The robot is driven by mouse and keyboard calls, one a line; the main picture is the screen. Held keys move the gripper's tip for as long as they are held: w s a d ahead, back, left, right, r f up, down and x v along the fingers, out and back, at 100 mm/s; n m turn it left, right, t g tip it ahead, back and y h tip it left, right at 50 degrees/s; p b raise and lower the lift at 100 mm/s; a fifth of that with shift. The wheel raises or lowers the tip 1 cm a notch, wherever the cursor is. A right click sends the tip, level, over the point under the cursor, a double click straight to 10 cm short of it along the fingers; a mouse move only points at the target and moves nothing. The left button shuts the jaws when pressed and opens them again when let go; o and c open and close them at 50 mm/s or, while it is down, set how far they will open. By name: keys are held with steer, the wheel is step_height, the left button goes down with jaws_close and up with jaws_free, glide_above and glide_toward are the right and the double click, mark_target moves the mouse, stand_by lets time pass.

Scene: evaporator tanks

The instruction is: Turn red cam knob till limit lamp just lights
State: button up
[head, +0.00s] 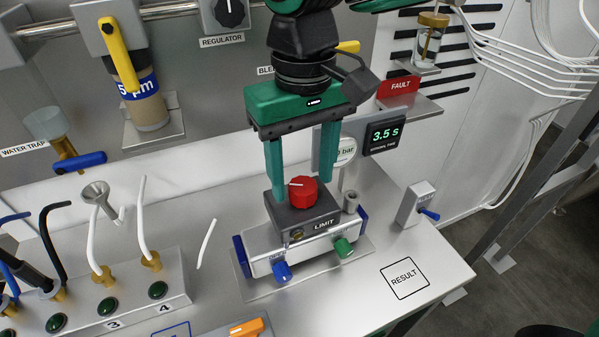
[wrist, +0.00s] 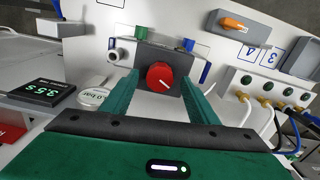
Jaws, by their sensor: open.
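The red knob (head: 303,191) with a white pointer line sits on top of a dark grey block marked LIMIT (head: 315,217). It also shows in the wrist view (wrist: 160,76). A small amber lamp (head: 296,234) is on the block's front beside the LIMIT label; it looks dull, with no clear glow. My gripper (head: 301,187) is open, its green fingers pointing down, one on each side of the knob. In the wrist view, a gap shows between the knob and each fingertip. Whether the tips reach down to the block is unclear.
A display (head: 384,136) reads 3.5 s behind the block, beside a round gauge (head: 346,152). Blue (head: 282,271) and green (head: 343,247) knobs stick out in front. A toggle-switch box (head: 416,205) stands at right; tubes and fittings (head: 150,258) stand at left.

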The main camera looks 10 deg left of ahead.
steer(key=shift+f, duration=0.55)
steer(key=c, duration=1)
steer(key=shift+n, duration=1.1)
steer(key=shift+c, duration=0.2)
steer(key=o, duration=1)
steer(key=shift+o, duration=0.2)
steer(key=shift+r, duration=0.1)
